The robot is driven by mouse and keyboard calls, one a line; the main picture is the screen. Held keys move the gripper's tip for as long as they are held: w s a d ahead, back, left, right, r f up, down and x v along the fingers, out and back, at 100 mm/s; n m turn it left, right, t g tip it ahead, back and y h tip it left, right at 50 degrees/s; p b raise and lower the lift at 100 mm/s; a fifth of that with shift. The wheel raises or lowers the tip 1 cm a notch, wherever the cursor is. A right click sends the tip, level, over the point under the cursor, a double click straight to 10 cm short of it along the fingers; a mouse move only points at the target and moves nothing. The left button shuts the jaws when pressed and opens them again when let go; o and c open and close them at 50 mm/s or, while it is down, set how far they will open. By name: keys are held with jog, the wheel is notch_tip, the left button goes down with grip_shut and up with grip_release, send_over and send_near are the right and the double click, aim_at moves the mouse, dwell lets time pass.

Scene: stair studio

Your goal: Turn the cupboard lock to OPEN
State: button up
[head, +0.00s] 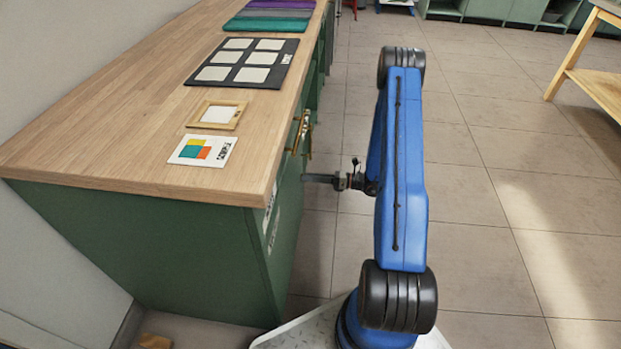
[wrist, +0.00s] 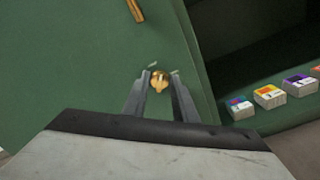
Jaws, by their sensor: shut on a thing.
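The cupboard lock's brass knob (wrist: 159,82) sits on the green cupboard door (wrist: 70,75) in the wrist view. My gripper (wrist: 160,80) has its two fingertips on either side of the knob and is shut on it. In the head view my gripper (head: 312,178) reaches left to the cupboard front, below the counter edge. Small pale marks show on the door around the knob, too small to read. The lock itself is hidden in the head view by the angle, so I cannot tell its setting.
A brass handle (wrist: 135,10) is on the door above the knob. An open shelf to the right holds small labelled boxes (wrist: 269,96). The wooden counter (head: 110,140) carries a sample card (head: 203,150) and a dark board (head: 283,63).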

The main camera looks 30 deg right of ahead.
jog(key=m, duration=1.1)
jog(key=shift+w+f, duration=0.1)
jog(key=shift+f, duration=0.05)
jog(key=shift+d+m, duration=0.1)
jog(key=shift+m, duration=0.2)
jog(key=o, duration=1)
jog(key=v, duration=1.7)
jog(key=shift+d, duration=0.15)
